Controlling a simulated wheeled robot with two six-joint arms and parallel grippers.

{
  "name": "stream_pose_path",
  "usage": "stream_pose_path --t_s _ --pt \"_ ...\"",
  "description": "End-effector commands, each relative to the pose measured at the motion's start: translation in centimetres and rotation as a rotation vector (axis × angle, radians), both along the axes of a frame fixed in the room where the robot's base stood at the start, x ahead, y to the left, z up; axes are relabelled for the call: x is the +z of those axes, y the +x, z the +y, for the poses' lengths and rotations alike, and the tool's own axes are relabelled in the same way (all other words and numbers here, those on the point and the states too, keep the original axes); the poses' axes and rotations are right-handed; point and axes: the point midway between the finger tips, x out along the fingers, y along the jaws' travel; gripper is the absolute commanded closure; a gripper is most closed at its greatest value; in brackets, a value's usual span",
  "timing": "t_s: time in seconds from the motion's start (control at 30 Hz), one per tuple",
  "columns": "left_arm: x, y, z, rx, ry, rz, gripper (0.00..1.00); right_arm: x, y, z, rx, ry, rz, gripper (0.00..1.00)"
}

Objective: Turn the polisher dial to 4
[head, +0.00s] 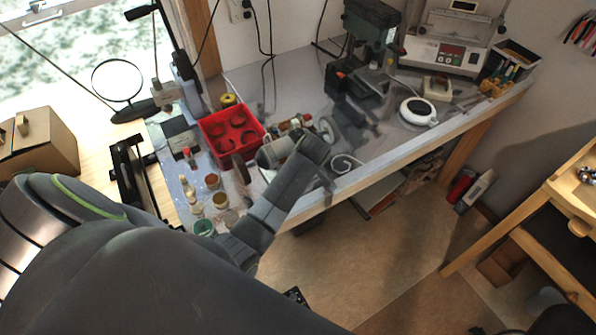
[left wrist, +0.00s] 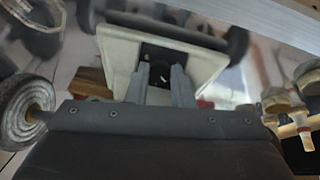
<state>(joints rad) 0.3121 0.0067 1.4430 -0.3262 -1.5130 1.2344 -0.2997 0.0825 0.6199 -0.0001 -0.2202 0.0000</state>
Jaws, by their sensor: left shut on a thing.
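In the left wrist view, the polisher (left wrist: 116,52) shows a cream front with a dark panel. Its small dark dial (left wrist: 158,72) sits between the fingertips of my left gripper (left wrist: 160,76). The gripper is shut on the dial, and the fingers hide most of it. I cannot read the dial's marks or number. In the head view, my left arm reaches to the polisher on the bench, and its gripper end (head: 312,147) blocks the polisher's front. A round buffing wheel (left wrist: 24,112) shows at the left of the wrist view. My right gripper is not in view.
A red tray (head: 247,147) with round compartments stands left of the arm. Several small jars (head: 213,181) stand nearer. A drill press (head: 368,30), a white round device (head: 417,111) and a control box (head: 445,52) stand farther back. Bare bench (head: 290,75) shows behind the polisher.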

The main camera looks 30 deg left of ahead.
Motion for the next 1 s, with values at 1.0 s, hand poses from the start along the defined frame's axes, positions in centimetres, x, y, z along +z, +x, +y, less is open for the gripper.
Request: stream_pose_path --t_s 1.0 --pt "0.07 0.31 -0.21 -0.809 0.235 0.399 1.0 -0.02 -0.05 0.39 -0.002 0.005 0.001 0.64"
